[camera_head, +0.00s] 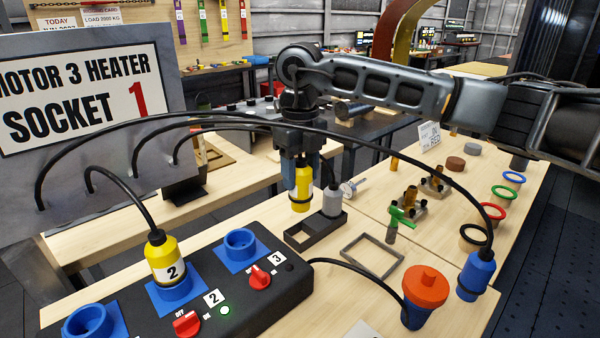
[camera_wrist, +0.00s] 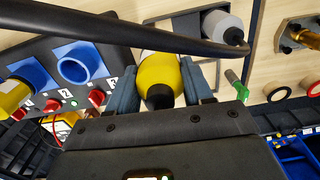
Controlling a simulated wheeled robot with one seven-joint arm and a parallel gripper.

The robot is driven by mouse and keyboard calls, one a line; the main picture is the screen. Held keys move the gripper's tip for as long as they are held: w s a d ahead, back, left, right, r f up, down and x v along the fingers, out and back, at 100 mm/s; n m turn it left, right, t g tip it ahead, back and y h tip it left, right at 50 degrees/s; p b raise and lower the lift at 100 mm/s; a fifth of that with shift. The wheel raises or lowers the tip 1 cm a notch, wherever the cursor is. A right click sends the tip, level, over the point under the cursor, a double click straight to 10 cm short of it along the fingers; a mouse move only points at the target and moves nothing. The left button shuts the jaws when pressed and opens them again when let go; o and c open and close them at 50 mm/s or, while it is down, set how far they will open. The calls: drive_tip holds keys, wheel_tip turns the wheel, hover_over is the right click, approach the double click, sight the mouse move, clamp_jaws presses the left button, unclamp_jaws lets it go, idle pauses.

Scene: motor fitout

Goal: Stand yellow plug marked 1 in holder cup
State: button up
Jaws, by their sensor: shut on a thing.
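A white label shows on the plug, partly hidden by a finger. The plug hangs upright just above the dark two-part holder (camera_head: 298,241). The holder's near left cup looks empty; a grey plug (camera_head: 332,199) stands in the other cup. In the wrist view the yellow plug (camera_wrist: 160,75) sits between my two fingers, and the holder (camera_wrist: 186,24) shows behind it, partly covered by a cable.
A yellow plug marked 2 (camera_head: 166,257) stands in the middle socket of the black switch box (camera_head: 150,318). A blue plug (camera_head: 476,277) is at the right table edge. Black cables arch across the workspace.

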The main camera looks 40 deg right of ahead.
sight(301, 210)
drive_tip(key=shift+f+b, duration=2)
drive_tip(key=shift+f, duration=0.9)
drive_tip(key=shift+f+b, duration=2.05)
drive_tip(key=o, duration=1.2)
drive_tip(key=shift+r, duration=3.95)
